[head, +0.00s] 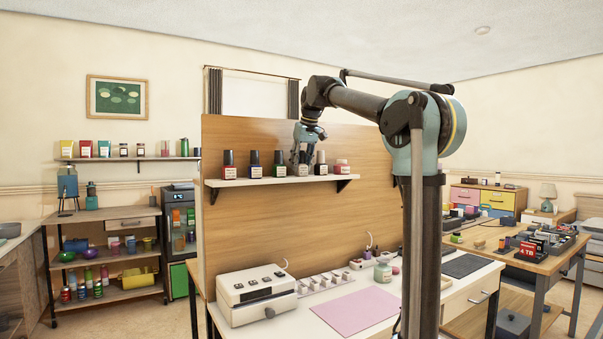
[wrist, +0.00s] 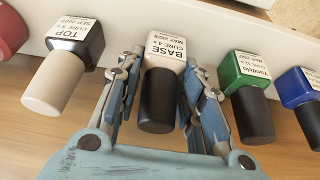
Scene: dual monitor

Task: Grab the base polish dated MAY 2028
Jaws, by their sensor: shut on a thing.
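The base polish (wrist: 165,52) is a pale bottle with a black cap. Its label reads BASE and MAY 2028 in the wrist view. My gripper (wrist: 163,72) is shut on it, with one finger on each side. In the head view my gripper (head: 302,157) reaches down from above to the wall shelf (head: 265,182), and the base polish (head: 302,170) stands in the bottle row there. I cannot tell whether its bottom touches the shelf.
Close beside it are the TOP polish (wrist: 75,45) with a white cap, dated SEP 2027, and a green polish (wrist: 243,75). A blue polish (wrist: 300,88) is beyond. Below the shelf, a desk holds a pink mat (head: 355,310) and a white device (head: 257,294).

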